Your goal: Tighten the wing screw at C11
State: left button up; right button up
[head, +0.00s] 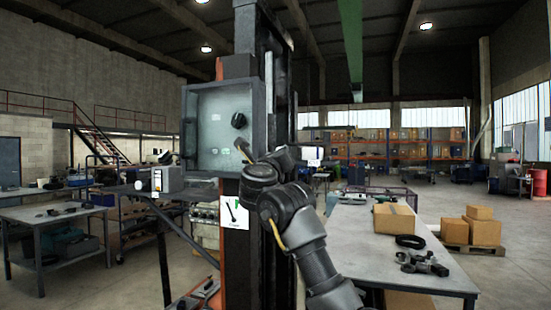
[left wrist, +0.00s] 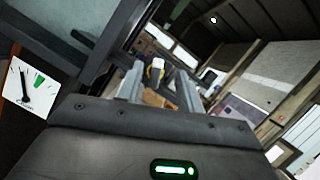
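No wing screw and no C11 marking can be made out. A grey cabinet with a pale front (head: 210,105) stands at the centre of the head view, with a black knob (head: 238,120) on its front. The right gripper does not show.
A white sign with a lever picture (head: 235,214) hangs below the cabinet; it also shows in the left wrist view (left wrist: 22,82). A dark column (head: 255,255) stands behind my arm. A bench (head: 350,245) with boxes is at right, another table (head: 45,214) at left.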

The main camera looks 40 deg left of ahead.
pick_arm(q)
jog(key=shift+a, duration=0.1)
dwell(0.3)
jog(key=shift+w+a+b, duration=0.3)
jog(key=shift+w+b, duration=0.45)
jog(key=shift+w, duration=0.2)
jog(key=shift+w+a+b, duration=0.3)
jog(key=shift+w+b, duration=0.4)
jog(key=shift+w, duration=0.25)
